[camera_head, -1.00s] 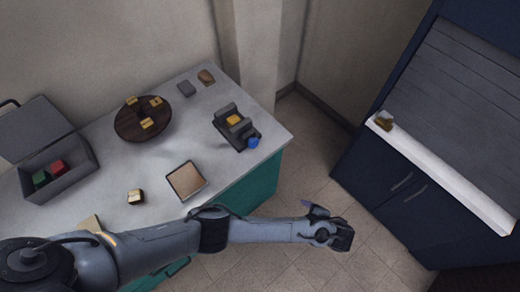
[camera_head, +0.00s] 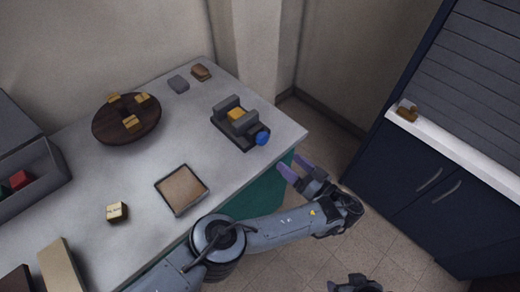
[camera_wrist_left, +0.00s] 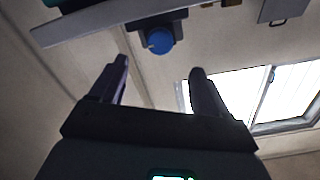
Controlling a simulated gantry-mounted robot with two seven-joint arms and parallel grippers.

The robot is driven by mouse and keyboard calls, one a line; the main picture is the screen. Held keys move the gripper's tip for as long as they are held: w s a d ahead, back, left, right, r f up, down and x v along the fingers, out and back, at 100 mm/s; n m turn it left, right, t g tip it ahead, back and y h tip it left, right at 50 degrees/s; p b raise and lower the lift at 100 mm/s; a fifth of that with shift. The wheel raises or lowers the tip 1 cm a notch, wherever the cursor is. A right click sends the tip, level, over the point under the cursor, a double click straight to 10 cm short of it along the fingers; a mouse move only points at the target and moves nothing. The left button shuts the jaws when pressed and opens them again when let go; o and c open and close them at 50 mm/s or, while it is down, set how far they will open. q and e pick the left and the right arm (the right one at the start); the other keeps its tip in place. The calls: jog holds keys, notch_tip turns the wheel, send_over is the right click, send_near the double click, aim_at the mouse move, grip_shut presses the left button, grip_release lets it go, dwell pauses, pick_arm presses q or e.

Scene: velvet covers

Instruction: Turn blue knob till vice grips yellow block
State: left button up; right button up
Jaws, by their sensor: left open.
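The dark grey vice (camera_head: 229,132) stands near the table's right edge. The yellow block (camera_head: 236,114) sits between its jaws; whether the jaws touch it is too small to tell. The blue knob (camera_head: 263,138) is on the vice's right end, facing the table edge. My left gripper (camera_head: 292,168) is open and empty, just off the table edge, to the lower right of the knob and apart from it. In the left wrist view the knob (camera_wrist_left: 159,40) shows beyond and between the two spread fingertips (camera_wrist_left: 160,67).
A round dark wooden board (camera_head: 126,122) carries several yellow blocks. A shallow tan tray (camera_head: 181,188) and a small block (camera_head: 117,212) lie nearer the front. A grey box (camera_head: 40,185) is at left. Free floor separates the table from the blue cabinet (camera_head: 400,170).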

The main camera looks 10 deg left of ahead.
aim_at(265, 142)
pick_arm(q)
jog(key=b+x, duration=0.2)
jog(key=x, duration=0.1)
jog(key=b+x, duration=0.6)
jog(key=shift+w+a+f, duration=0.25)
jog(key=shift+w+a+r+b, duration=0.15)
jog(key=shift+w+a+b, duration=0.2)
jog(key=shift+b, duration=0.6)
jog(key=shift+a+r, duration=0.15)
jog(key=c, duration=1)
